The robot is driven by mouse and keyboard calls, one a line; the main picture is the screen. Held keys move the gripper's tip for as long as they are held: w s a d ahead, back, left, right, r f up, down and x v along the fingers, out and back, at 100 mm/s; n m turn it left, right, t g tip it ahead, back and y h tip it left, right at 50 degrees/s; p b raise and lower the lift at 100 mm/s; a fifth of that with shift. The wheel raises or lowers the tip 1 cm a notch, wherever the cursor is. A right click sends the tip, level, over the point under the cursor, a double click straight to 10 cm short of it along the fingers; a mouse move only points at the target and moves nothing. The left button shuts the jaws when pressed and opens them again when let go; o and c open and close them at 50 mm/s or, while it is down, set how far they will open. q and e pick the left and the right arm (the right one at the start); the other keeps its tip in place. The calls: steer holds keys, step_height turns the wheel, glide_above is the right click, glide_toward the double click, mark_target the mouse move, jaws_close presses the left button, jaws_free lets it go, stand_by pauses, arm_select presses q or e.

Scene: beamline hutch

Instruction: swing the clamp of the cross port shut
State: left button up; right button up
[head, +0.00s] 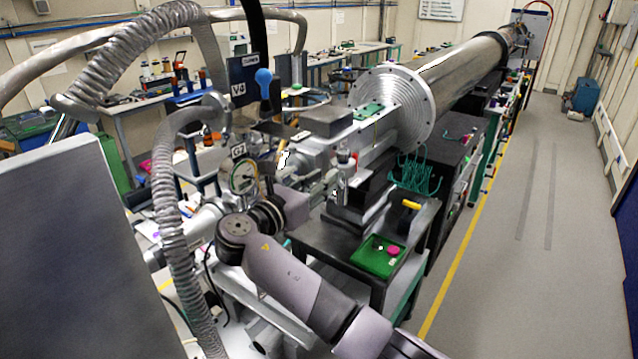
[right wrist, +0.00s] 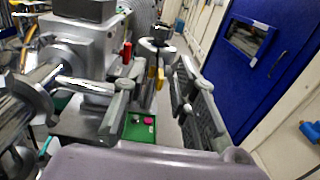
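The cross port is part of the crowded steel pipework in the middle of the head view; a steel body with pipe stubs (right wrist: 88,85) shows on the left of the right wrist view. A curved metal piece (right wrist: 38,100), perhaps the clamp, stands around a pipe at that view's left edge; I cannot tell how far it is open. My right gripper (head: 318,188) is beside the pipework. In the right wrist view my right gripper (right wrist: 152,88) has its fingers apart, with nothing seen held between them. My left gripper is not in view.
A green tray (head: 370,266) with a pink item sits on the dark cart, near a yellow-handled object (head: 410,204). The floor (head: 530,250) at right is clear.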

step_height(320, 180, up, 10)
steer(key=shift+f, duration=0.25)
stand_by(0.3)
